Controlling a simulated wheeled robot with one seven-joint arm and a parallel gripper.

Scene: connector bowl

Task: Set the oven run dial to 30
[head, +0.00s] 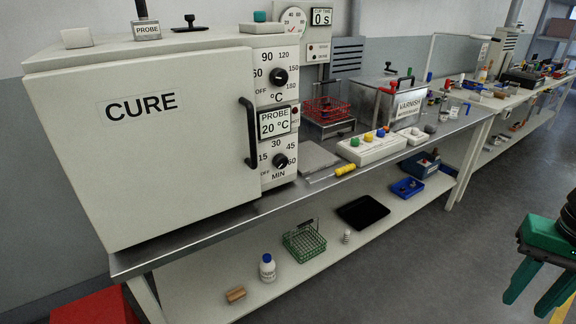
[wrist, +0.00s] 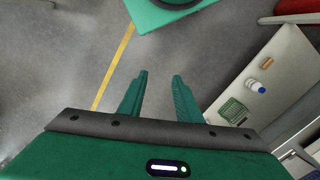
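The white oven (head: 140,130) marked CURE stands on the bench at the left of the head view, its door closed. On its right-hand panel, the lower black dial (head: 280,161) is the run dial, marked 15, 30, 45, 60 and MIN. Its pointer is too small to read for certain. The upper black dial (head: 279,76) is marked in °C. My gripper (head: 527,297) is at the lower right of the head view, far from the oven and out over the floor. In the wrist view my gripper (wrist: 159,78) has its fingers apart with nothing between them.
The oven's dark door handle (head: 249,132) sticks out just left of the run dial. The bench edge (head: 330,183) runs below the panel. A white button box (head: 372,147) and yellow cylinder (head: 345,170) lie right of it. Open floor (head: 420,250) separates gripper and bench.

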